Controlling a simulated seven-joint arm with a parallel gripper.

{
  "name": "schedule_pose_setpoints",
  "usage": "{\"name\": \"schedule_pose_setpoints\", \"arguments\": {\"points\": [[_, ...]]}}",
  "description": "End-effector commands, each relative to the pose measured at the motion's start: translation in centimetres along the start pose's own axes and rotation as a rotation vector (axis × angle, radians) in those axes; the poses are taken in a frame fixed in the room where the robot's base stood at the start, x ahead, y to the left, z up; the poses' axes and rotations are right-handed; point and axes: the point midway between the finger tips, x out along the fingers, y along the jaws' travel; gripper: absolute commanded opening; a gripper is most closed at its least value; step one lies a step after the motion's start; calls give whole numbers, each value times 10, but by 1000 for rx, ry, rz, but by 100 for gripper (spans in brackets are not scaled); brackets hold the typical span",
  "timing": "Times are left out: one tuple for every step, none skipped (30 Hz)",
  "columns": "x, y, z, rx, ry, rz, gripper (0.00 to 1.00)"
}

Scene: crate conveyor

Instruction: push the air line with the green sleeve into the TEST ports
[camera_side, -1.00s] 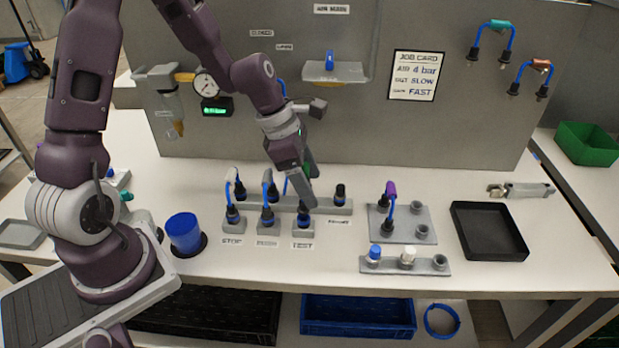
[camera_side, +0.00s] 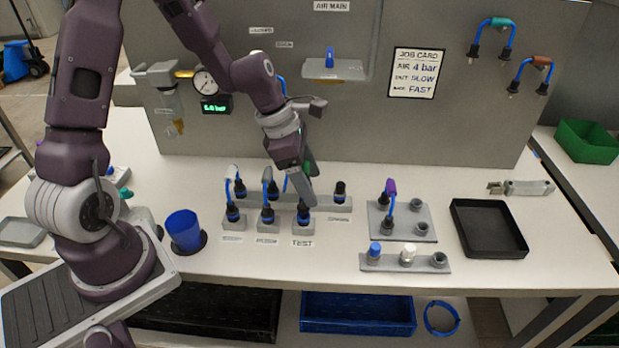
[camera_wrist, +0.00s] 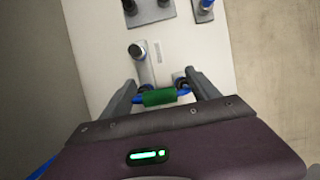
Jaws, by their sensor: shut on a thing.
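My gripper (camera_wrist: 162,92) is shut on the green sleeve (camera_wrist: 160,97) of a blue air line, which lies crosswise between the fingers. In the side view my gripper (camera_side: 307,196) is low over the TEST station, and its fingers hide most of the line. The front TEST port block (camera_side: 303,229) has a dark and blue end at its top, and the TEST label (camera_side: 302,244) lies before it. The rear port rail (camera_side: 325,207) runs behind. I cannot tell how deep either end of the line sits.
A purple-sleeved line (camera_side: 390,195) stands on a grey plate. A black tray (camera_side: 488,231) lies farther right.

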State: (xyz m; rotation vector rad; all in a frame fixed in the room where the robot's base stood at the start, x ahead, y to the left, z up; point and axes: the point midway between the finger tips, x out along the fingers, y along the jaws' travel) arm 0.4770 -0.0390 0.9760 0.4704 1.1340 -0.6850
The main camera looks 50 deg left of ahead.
Motion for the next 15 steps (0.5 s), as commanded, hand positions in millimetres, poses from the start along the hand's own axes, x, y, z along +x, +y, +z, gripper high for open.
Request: {"name": "schedule_pose_setpoints", "arguments": {"points": [[0, 0, 0, 0, 0, 0, 35], [0, 0, 0, 0, 0, 0, 35], [0, 0, 0, 0, 0, 0, 35], [1, 0, 0, 0, 0, 0, 35], [1, 0, 0, 0, 0, -1, 35], [2, 0, -1, 0, 0, -1, 35], [3, 0, -1, 0, 0, -1, 35], [3, 0, -1, 0, 0, -1, 35], [4, 0, -2, 0, 0, -1, 35], [5, 0, -2, -1, 0, -1, 35], [6, 0, -2, -1, 0, -1, 35], [7, 0, -3, -1, 0, -1, 35], [8, 0, -3, -1, 0, -2, 35], [8, 0, -3, -1, 0, -1, 35], [8, 0, -3, 0, 0, -1, 35]]}}
